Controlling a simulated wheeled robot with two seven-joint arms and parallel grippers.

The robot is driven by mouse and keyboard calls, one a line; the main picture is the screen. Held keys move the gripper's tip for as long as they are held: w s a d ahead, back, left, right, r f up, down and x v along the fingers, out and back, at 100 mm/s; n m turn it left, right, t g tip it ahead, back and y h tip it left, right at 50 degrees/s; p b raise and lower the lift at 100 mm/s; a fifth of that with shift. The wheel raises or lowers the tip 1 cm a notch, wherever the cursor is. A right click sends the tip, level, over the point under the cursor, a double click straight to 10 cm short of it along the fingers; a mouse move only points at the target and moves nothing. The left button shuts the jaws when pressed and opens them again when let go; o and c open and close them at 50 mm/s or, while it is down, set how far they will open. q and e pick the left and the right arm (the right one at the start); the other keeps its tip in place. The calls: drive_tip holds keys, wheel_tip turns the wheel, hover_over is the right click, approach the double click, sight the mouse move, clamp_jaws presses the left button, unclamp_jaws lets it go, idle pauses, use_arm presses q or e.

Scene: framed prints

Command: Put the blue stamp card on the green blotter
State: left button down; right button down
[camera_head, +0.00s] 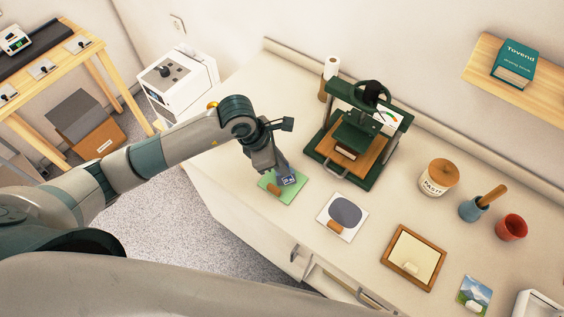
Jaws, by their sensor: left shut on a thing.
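The green blotter (269,187) lies flat on the counter near its left end, with a small brown knob or block on its lower left part. The blue stamp card (289,180) is at the tip of my left gripper (279,172), over the right side of the blotter. My left gripper is shut on the card and hides part of it and of the blotter's upper edge. I cannot tell whether the card touches the blotter. My right gripper is not in view.
A white card with a grey oval (345,211) lies right of the blotter. A green press (364,134) stands behind it.

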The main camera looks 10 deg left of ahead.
use_arm(q)
drive_tip(key=shift+f, duration=0.1)
drive_tip(key=shift+f, duration=0.1)
drive_tip(key=c, duration=1.8)
unclamp_jaws()
drive_tip(key=shift+o, duration=0.2)
drive_tip(key=shift+r, duration=0.2)
drive_tip(key=shift+r, duration=0.15)
drive_tip(key=shift+a+r, duration=0.15)
drive_tip(key=shift+r, duration=0.05)
drive_tip(key=b+v, duration=0.4)
drive_tip(key=v, duration=0.7)
drive_tip(key=shift+r+b, duration=0.2)
drive_tip(key=shift+b, duration=0.1)
